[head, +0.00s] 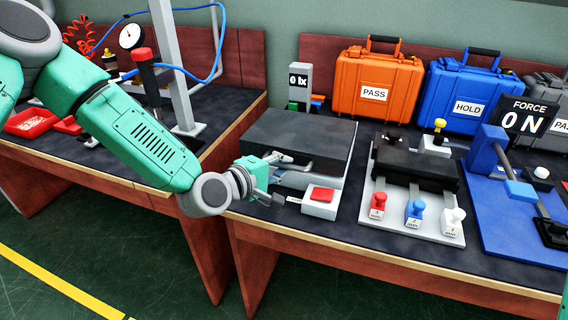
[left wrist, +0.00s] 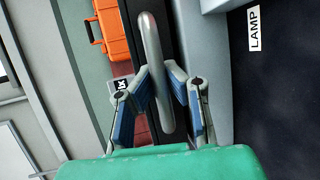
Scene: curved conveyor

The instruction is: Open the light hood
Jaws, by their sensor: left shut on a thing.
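The light hood (head: 300,138) is a dark grey, box-like cover on the middle table in the head view. Its top looks nearly level. My left gripper (head: 285,172) is at its front edge. In the left wrist view, a rounded silver handle (left wrist: 152,60) runs between the blue-padded fingers of the left gripper (left wrist: 155,105), which is shut on it. The dark hood edge shows behind the handle. The gripper hides part of the hood's front in the head view.
A light box with a red button (head: 321,194) stands just right of my left gripper. A "0 lx" display (head: 299,80) is behind the hood. A fixture with coloured knobs (head: 414,208) is to the right; orange (head: 375,85) and blue (head: 467,92) cases stand at the back.

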